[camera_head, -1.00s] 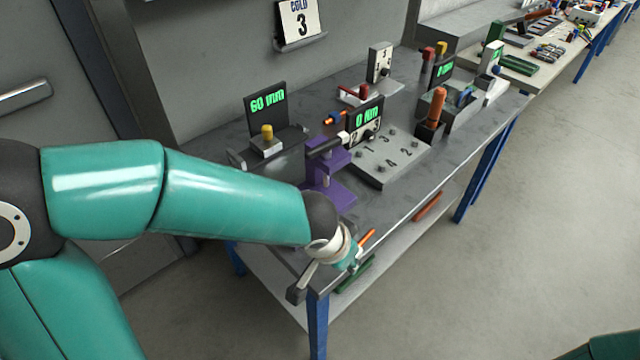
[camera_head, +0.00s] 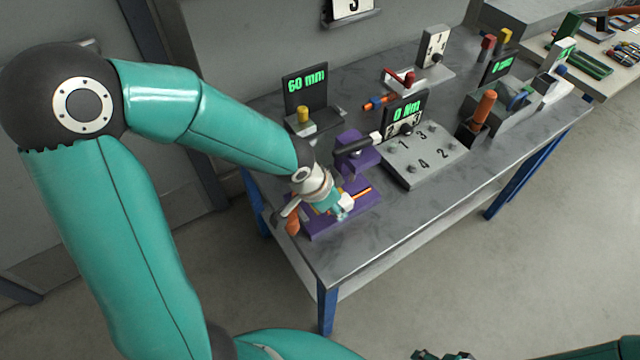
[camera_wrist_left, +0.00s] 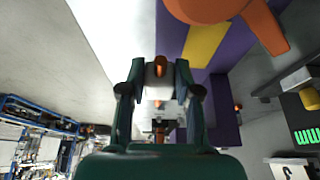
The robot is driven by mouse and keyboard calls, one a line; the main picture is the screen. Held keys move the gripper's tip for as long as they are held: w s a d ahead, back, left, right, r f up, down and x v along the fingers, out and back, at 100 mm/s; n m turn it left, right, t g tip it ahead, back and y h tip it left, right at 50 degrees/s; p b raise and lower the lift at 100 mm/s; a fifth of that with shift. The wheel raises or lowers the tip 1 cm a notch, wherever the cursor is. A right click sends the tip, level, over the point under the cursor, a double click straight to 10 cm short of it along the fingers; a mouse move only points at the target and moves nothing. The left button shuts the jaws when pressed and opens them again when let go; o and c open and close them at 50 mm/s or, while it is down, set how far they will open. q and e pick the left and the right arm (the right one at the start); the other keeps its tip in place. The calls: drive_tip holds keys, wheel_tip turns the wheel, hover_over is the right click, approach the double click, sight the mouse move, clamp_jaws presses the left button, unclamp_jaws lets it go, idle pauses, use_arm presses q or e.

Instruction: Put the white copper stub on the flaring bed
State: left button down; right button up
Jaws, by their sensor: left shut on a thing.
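My left gripper (camera_head: 334,206) is shut on the white copper stub (camera_head: 346,201), a white block with an orange copper end. The stub also shows between the fingers in the left wrist view (camera_wrist_left: 160,76). The purple stand, which looks like the flaring bed (camera_head: 318,228), is at the near left end of the bench. The gripper and stub are over its low base and partly cover it. I cannot tell whether the stub touches it. In the left wrist view, the purple surface (camera_wrist_left: 236,48) has a yellow strip. Part of what looks like my right gripper (camera_head: 440,356) shows at the bottom edge.
An orange handle (camera_head: 292,224) sits at the base's left side. A grey numbered block (camera_head: 425,150) and a "60 mm" display (camera_head: 305,84) stand behind on the bench (camera_head: 375,240). The bench's front right corner is clear.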

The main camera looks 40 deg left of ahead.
use_arm(q)
drive_tip(key=a, duration=0.1)
drive_tip(key=a+p, duration=0.1)
drive_tip(key=w+a+p, duration=0.1)
drive_tip(key=shift+w+a+r, duration=0.1)
drive_tip(key=shift+a+r, duration=0.05)
drive_tip(key=shift+r, duration=0.15)
drive_tip(key=shift+w+a+f+p, duration=0.2)
drive_tip(key=shift+w+a+p, duration=0.05)
drive_tip(key=shift+a+p, duration=0.2)
drive_tip(key=shift+w+a+p, duration=0.15)
drive_tip(key=shift+a+p, duration=0.3)
drive_tip(key=shift+p, duration=0.1)
wheel_tip(320, 180, down, 4)
drive_tip(key=b, duration=0.3)
drive_tip(key=shift+d+r, duration=0.1)
drive_tip(key=shift+r, duration=0.05)
use_arm(e)
wheel_tip(320, 180, up, 3)
drive_tip(key=shift+f, duration=0.2)
drive_tip(key=shift+f, duration=0.1)
use_arm(q)
drive_tip(key=c, duration=0.8)
unclamp_jaws()
